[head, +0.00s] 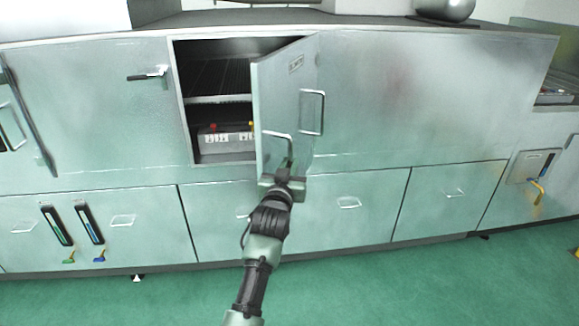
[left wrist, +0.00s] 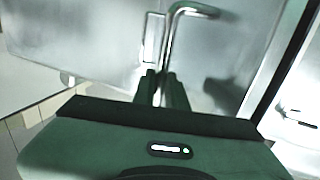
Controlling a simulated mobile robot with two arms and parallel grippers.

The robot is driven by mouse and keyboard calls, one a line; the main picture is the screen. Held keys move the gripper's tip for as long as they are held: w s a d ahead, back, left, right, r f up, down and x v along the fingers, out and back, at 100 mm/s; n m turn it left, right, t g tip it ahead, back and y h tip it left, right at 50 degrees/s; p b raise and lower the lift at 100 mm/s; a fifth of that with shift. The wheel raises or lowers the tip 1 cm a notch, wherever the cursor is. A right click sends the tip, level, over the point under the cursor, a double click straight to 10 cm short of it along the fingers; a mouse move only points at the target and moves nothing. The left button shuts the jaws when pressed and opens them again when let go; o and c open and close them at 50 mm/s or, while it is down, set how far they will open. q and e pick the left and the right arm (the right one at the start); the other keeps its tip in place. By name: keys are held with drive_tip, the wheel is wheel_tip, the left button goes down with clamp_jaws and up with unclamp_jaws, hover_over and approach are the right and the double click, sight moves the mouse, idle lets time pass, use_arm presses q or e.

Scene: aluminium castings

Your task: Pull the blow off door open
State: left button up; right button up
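The blow off door (head: 275,90) is a pale metal cabinet door standing partly open, swung out from a dark opening. A small label sits near its top, too small to read surely. A bent metal bar handle (head: 276,134) is low on the door; it also shows in the left wrist view (left wrist: 178,22). My left gripper (head: 288,168) is at the lower end of this bar. In the left wrist view my left gripper's fingers (left wrist: 161,85) are close together around the bar. My right gripper is in neither view.
Inside the opening are a rack shelf (head: 218,99) and a grey box (head: 226,139) with red and yellow knobs. Drawers (head: 350,200) line the cabinet below. Another lever handle (head: 148,76) is at left. The green floor (head: 400,290) in front is clear.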

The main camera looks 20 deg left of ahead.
use_arm(q)
drive_tip(key=o, duration=0.3)
drive_tip(key=shift+w+r, duration=0.1)
drive_tip(key=shift+r, duration=0.2)
drive_tip(key=shift+o, duration=0.2)
drive_tip(key=shift+w+f, duration=0.1)
drive_tip(key=shift+f, duration=0.15)
drive_tip(key=s+d+b, duration=0.1)
drive_tip(key=s, duration=0.6)
drive_tip(key=shift+s, duration=0.35)
drive_tip(key=shift+d, duration=0.1)
